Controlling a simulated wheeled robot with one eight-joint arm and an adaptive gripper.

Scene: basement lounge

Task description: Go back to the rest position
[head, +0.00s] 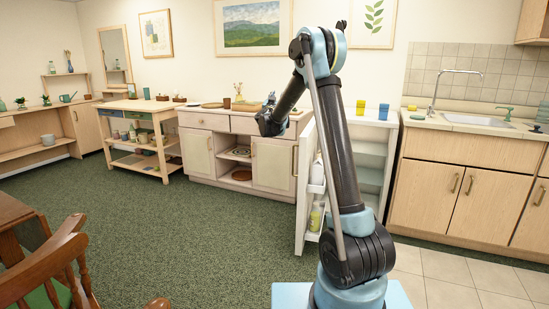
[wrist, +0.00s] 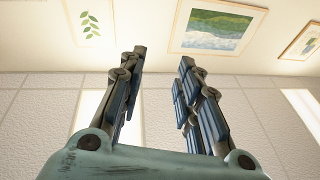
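My gripper (wrist: 160,65) shows in the wrist view with its two dark-blue jointed fingers well apart and nothing between them. Beyond the fingers are the wall and ceiling, which appear upside down. In the head view my arm rises from its base, bends at a high elbow, and its forearm slopes down and away to the left. The gripper end there is small and mostly hidden behind the forearm, in front of the wooden sideboard (head: 210,122).
A shelf unit (head: 372,136) with an open door (head: 308,205) stands close beyond my arm. A sink counter (head: 462,185) is at right, a workbench (head: 137,104) at left. A wooden chair (head: 45,262) is at front left. Green carpet (head: 175,235) is clear in the middle.

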